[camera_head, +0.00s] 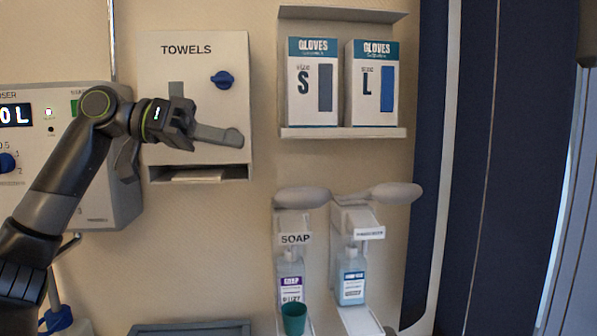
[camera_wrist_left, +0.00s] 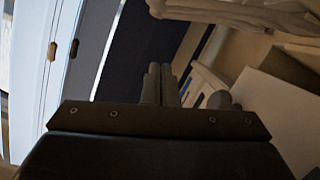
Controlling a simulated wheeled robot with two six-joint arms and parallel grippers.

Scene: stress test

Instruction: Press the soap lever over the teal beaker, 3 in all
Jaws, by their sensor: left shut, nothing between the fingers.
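The soap dispenser (camera_head: 292,222) hangs on the wall, labelled SOAP, with a purple-labelled bottle (camera_head: 291,280) in it. Its grey paddle-shaped lever (camera_head: 302,197) sticks out at the top. The teal beaker (camera_head: 293,318) stands upright below the bottle; its inside is too small to read. My left gripper (camera_head: 232,138) is in front of the towel box, above and left of the soap lever and apart from it. Its fingers are together and empty; they also show in the left wrist view (camera_wrist_left: 160,86). My right gripper is not in view.
A second dispenser (camera_head: 352,222) with its own long lever (camera_head: 385,193) and blue-labelled bottle (camera_head: 351,288) stands close to the right. A glove shelf (camera_head: 345,133) is above. The towel box (camera_head: 205,60) is behind my left gripper. A grey tray (camera_head: 190,329) is at the bottom.

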